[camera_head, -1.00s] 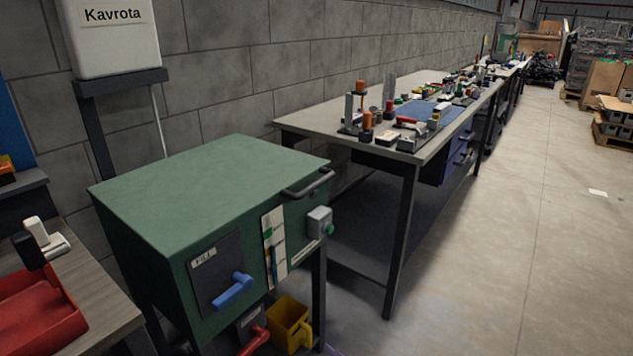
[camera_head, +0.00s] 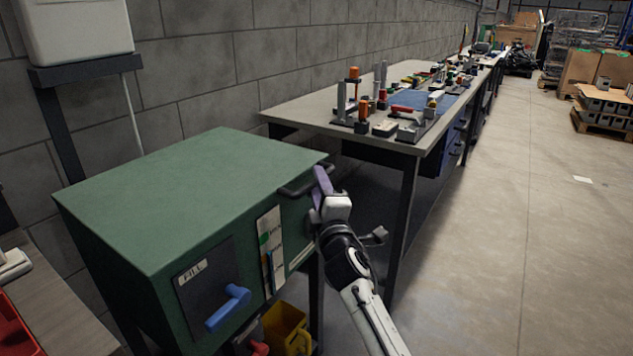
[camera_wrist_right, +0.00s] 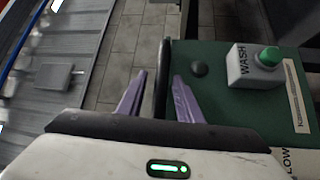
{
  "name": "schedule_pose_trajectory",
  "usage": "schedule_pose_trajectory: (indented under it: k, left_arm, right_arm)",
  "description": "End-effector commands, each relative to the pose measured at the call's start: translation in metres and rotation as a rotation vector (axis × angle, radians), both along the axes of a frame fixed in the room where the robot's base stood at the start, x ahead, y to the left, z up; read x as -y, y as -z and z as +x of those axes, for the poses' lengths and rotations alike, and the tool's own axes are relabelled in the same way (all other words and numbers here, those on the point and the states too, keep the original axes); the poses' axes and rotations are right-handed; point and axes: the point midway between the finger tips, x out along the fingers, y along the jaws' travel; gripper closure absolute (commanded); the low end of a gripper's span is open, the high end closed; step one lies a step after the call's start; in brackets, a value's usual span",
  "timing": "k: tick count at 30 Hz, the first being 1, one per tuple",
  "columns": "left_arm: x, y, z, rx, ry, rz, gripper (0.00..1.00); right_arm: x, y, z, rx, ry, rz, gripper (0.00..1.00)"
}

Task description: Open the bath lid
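The bath is a green box with a flat green lid (camera_head: 190,185) on top; the lid lies shut. A dark bar handle (camera_head: 296,190) sits at the right end of the lid's edge. My right gripper (camera_head: 320,180), with purple fingers, is at this handle. In the right wrist view the dark handle bar (camera_wrist_right: 161,75) runs between the two purple fingers (camera_wrist_right: 157,85). They stand apart with a small gap on each side of the bar. The gripper hides part of the handle in the head view. My left gripper is not in view.
A grey WASH box with a green button (camera_wrist_right: 267,58) is beside the handle. A blue lever (camera_head: 229,306) is on the bath's front, and a yellow bucket (camera_head: 285,328) below. A workbench (camera_head: 300,108) stands beyond.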

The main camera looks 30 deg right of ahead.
Motion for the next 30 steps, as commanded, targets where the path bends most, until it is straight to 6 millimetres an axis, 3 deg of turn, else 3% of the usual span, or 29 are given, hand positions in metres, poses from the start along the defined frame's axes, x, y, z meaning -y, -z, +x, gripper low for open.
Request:
schedule_pose_trajectory:
  k: [6, 14, 20, 30]
  left_arm:
    - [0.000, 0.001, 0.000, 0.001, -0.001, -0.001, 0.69]
    - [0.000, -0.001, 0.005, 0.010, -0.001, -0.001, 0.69]
    - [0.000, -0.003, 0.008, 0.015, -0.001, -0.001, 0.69]
    - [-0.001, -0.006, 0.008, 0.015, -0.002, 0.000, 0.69]
  right_arm:
    - [0.007, -0.001, 0.016, -0.002, 0.001, 0.002, 0.67]
    - [0.007, -0.002, 0.017, -0.001, -0.001, 0.003, 0.67]
    - [0.007, -0.002, 0.016, -0.001, -0.001, 0.003, 0.99]
    - [0.011, -0.008, 0.017, 0.001, 0.006, 0.002, 1.00]
